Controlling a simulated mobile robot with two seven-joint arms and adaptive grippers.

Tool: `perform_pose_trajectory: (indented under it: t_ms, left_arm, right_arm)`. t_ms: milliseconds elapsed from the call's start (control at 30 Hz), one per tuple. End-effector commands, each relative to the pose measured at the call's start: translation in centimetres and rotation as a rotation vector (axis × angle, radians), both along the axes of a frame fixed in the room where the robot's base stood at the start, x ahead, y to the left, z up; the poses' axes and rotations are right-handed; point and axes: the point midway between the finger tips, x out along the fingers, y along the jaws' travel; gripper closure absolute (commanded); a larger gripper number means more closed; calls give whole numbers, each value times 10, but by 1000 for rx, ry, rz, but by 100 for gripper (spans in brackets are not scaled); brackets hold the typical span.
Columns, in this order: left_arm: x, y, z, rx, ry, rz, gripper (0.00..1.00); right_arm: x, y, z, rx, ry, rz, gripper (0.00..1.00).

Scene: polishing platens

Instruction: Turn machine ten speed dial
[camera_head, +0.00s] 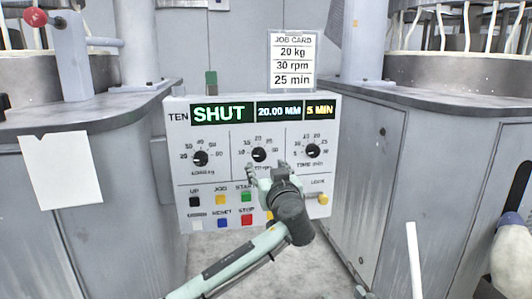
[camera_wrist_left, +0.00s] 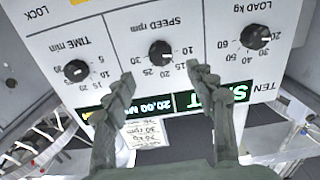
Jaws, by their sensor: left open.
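The machine TEN panel (camera_head: 181,145) is white with three black dials. The speed dial (camera_head: 259,154) is the middle one, just beyond my left gripper (camera_head: 267,172) in the head view. In the left wrist view, the panel appears upside down. There the speed dial (camera_wrist_left: 160,52) lies between and beyond the open fingers of my left gripper (camera_wrist_left: 164,76). The fingers are empty, and I see no contact with the dial. The dial's exact setting is too small to read. A job card (camera_head: 292,60) above the panel reads 20 kg, 30 rpm, 25 min.
The load dial (camera_head: 200,158) and time dial (camera_head: 313,151) flank the speed dial. The display (camera_head: 222,113) reads SHUT, 20.00 MM, 5 MIN. Coloured buttons, including a red stop button (camera_head: 247,220), sit below. Grey machine housings (camera_head: 380,180) stand on both sides.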

Motion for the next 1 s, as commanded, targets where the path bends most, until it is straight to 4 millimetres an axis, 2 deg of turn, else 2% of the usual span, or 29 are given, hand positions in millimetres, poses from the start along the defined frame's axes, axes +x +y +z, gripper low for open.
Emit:
perform_pose_trajectory:
  t_ms: [133, 400, 533, 700, 900, 933, 1000]
  left_arm:
    - [11, 3, 0, 3, 0, 0, 44]
    - [52, 16, 1, 2, 0, 3, 44]
    - [67, 19, 0, 3, 0, 1, 44]
    - [75, 21, 0, 1, 0, -1, 44]
    - [75, 21, -1, 0, 1, -1, 44]
    - [75, 21, -1, 0, 1, -1, 45]
    - [75, 21, -1, 0, 1, 0, 54]
  right_arm:
    - [-1, 0, 0, 1, 0, 0, 60]
    - [0, 1, 1, 3, -2, 1, 60]
    - [0, 1, 2, 5, -8, 2, 60]
    - [0, 1, 2, 6, -11, 2, 60]
    - [0, 1, 3, 7, -12, 2, 60]
    - [0, 1, 3, 6, -12, 2, 60]
    - [0, 1, 3, 6, -12, 2, 60]
